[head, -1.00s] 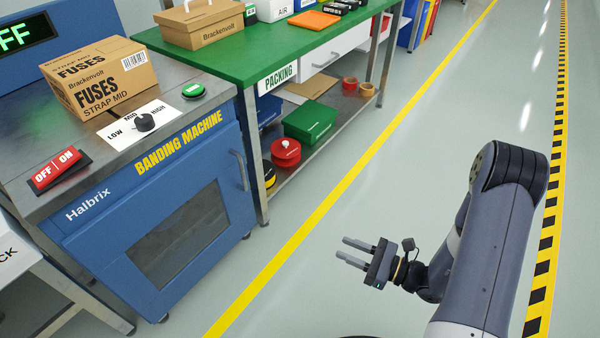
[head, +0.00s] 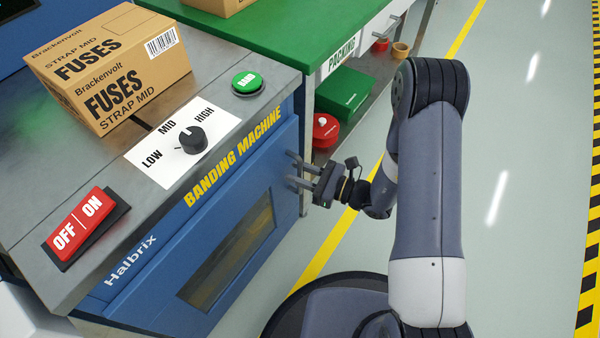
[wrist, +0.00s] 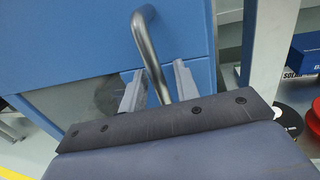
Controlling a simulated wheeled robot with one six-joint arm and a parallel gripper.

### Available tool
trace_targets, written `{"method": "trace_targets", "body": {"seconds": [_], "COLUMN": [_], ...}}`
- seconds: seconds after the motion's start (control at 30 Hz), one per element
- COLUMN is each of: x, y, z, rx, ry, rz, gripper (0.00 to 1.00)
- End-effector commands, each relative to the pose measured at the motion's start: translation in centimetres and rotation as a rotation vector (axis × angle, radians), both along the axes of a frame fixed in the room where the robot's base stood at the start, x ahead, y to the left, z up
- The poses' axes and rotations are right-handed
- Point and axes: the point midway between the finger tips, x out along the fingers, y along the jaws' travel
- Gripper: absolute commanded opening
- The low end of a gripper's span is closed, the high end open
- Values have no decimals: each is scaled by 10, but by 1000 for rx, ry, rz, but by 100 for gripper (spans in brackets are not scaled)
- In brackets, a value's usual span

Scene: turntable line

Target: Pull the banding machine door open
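The blue banding machine (head: 120,262) stands at the left in the head view. Its door (head: 172,258), with a dark window, looks shut. My gripper (head: 290,170) is at the door's right end, fingers pointing at the front. In the wrist view the grey bar handle (wrist: 150,50) runs down between the two fingers of my gripper (wrist: 158,70). The fingers are apart, one on each side of the bar, with small gaps showing. The handle cannot be made out in the head view. The wrist view also shows the blue door face (wrist: 75,45).
A fuses box (head: 110,65), a dial (head: 192,140), an off/on switch (head: 85,222) and a green button (head: 247,82) are on the machine top. A green packing table (head: 300,30) stands beyond. Free floor (head: 510,150) lies to the right.

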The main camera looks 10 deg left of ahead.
Motion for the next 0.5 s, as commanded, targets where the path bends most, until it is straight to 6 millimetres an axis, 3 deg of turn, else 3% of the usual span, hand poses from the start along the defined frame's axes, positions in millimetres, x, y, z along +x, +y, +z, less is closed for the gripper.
{"method": "trace_targets", "body": {"seconds": [0.27, 0.5], "x": [0, 0], "y": [1, 1], "z": [0, 0], "rx": [0, 0], "ry": [0, -1], "rz": [0, 0], "gripper": [30, 10]}}
